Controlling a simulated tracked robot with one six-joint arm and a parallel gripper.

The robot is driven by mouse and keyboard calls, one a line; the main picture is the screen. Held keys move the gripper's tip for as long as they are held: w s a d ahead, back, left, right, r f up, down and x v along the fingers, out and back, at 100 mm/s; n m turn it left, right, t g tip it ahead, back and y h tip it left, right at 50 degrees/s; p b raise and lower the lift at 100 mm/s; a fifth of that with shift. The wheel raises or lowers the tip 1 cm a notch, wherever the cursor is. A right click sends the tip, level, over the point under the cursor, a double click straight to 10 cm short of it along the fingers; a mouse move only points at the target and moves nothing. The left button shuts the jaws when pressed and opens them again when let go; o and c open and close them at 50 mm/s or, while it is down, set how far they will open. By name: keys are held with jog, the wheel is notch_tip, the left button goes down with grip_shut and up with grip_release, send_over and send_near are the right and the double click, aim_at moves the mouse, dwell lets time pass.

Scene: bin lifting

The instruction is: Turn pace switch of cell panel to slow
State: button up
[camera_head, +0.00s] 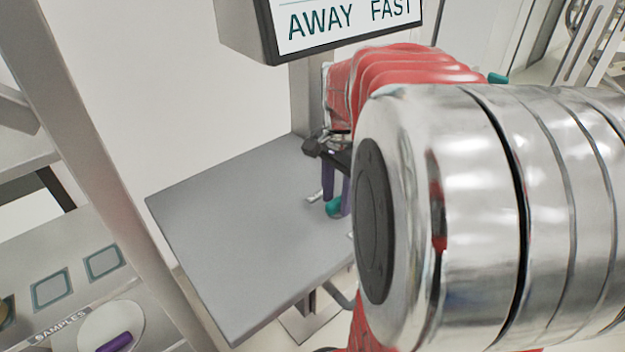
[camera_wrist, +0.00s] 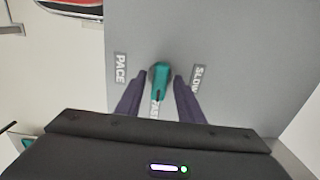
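The pace switch is a teal knob (camera_wrist: 160,78) on a grey cell panel (camera_wrist: 225,40). In the wrist view the PACE label is on its left, SLOW on its right and FAST just below. The knob's long side runs towards FAST. My gripper (camera_wrist: 159,74) is open, with one purple finger on each side of the knob and a gap visible on both sides. In the head view the gripper (camera_head: 335,197) points down at the panel (camera_head: 235,220), its fingers by the teal knob (camera_head: 333,207). My arm hides the panel's right part.
A display (camera_head: 345,22) above the panel reads "AWAY FAST". At lower left is a bench labelled SAMPLES (camera_head: 62,325), with a white round dish (camera_head: 85,325) and a purple item (camera_head: 115,342). The panel's left part is bare.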

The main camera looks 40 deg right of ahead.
grip_shut()
dwell(0.5)
jog(key=n, duration=1.3)
jog(key=shift+n, duration=2.5)
